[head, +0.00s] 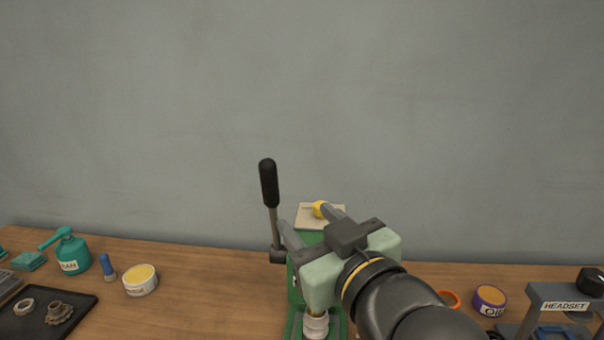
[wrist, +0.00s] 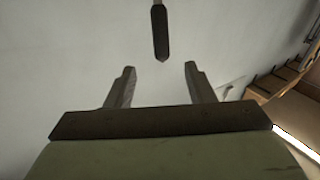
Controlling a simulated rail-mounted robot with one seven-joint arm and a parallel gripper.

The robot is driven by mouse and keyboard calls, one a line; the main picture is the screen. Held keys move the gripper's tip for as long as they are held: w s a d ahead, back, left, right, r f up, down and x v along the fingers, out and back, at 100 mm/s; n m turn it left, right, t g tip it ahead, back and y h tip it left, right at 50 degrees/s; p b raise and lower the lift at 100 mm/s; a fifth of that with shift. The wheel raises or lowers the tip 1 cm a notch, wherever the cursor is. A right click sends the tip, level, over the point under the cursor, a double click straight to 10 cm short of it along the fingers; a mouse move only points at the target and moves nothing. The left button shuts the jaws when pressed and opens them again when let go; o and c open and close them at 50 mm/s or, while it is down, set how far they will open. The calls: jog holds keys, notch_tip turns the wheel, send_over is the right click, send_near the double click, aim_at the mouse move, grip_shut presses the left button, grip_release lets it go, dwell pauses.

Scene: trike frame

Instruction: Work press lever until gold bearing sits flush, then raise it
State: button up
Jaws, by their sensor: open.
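The press lever (head: 268,185) stands upright at the left side of the green press (head: 293,290), with a black handle on a grey rod. In the wrist view the black handle (wrist: 160,33) is beyond the fingertips, centred between them and not touched. My gripper (head: 306,220) is open and empty, just right of the lever in the head view, in front of the press. Its two fingers (wrist: 159,68) are spread apart in the wrist view. A pale round part (head: 316,325) sits low at the press base.
A beige plate with a yellow piece (head: 319,209) tops the press. At left are a teal oil can (head: 72,254), a white tub (head: 140,281) and a black tray (head: 75,317). At right are a purple tin (head: 489,300) and the headset stand (head: 562,296).

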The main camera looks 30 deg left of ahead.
aim_at(265, 178)
jog(key=p+x, duration=0.4)
jog(key=x, duration=1.3)
jog(key=shift+a+f, duration=0.1)
grip_shut()
